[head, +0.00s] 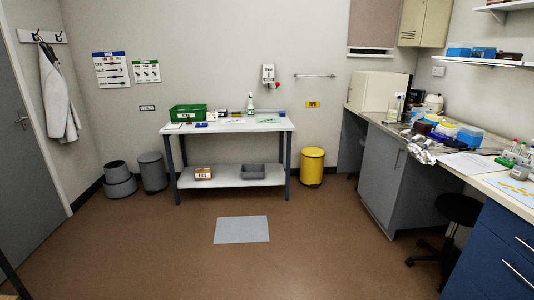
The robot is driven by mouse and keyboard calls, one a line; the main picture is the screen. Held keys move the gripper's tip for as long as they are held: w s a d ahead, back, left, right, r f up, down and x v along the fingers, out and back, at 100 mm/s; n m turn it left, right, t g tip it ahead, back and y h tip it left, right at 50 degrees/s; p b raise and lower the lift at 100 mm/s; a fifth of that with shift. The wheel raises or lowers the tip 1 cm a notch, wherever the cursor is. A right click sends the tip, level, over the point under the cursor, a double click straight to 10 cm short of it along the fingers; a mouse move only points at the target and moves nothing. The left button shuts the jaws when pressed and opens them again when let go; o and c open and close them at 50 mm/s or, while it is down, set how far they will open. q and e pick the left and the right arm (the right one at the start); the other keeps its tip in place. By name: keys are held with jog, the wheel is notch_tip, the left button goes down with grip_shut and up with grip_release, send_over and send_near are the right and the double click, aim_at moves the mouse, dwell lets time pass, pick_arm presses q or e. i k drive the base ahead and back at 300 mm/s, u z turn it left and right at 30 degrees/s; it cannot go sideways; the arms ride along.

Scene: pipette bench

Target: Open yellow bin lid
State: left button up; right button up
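The yellow bin (312,170) stands on the floor against the back wall, just right of the white table. It is an upright cylinder. Its yellow lid (313,152) lies on top and looks shut. A yellow label (312,105) is on the wall above it. A foot pedal cannot be made out at this size. Neither of my grippers shows in the head view, and the bin is across the room from the camera.
A white table (235,178) with a green crate (188,112) stands left of the bin. A grey cabinet (382,178) and bench are to its right. A dark stool (457,210) is at front right. A grey mat (241,229) lies on otherwise open brown floor.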

aim_at(312, 152)
jog(key=u, duration=0.05)
jog(key=i, duration=2.35)
jog(key=z, duration=0.55)
jog(key=i, duration=2.4)
jog(key=z, duration=0.95)
jog(key=i, duration=1.25)
jog(key=z, duration=0.3)
